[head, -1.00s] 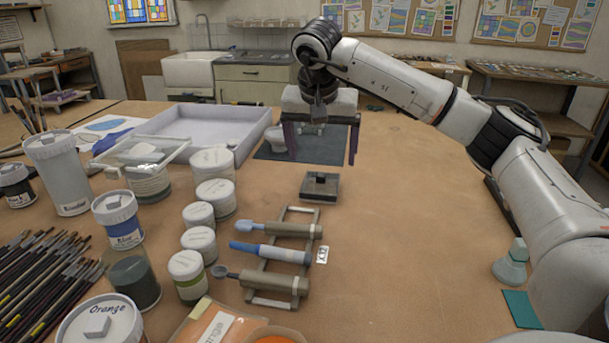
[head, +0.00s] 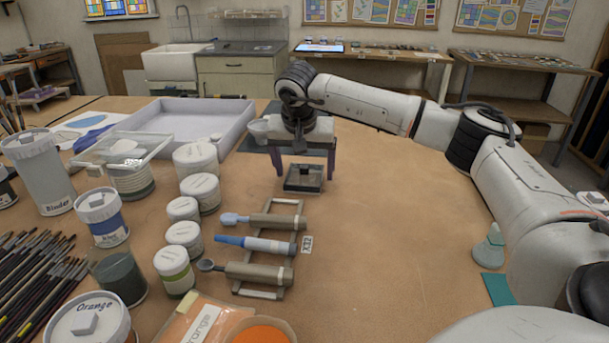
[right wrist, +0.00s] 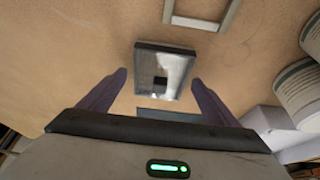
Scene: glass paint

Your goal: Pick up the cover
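My right gripper (head: 305,172) is open above the cover, one purple finger to each side. In the right wrist view, the cover lies between and slightly beyond the open fingertips (right wrist: 159,77), with nothing held. My left gripper is not in view.
A tool rack (head: 243,292) with several tools stands in front of the cover. White jars (head: 195,162) stand to the left. A large pale tray (head: 180,122) and a small bowl (head: 258,130) are behind. The table (head: 400,220) to the right is mostly clear.

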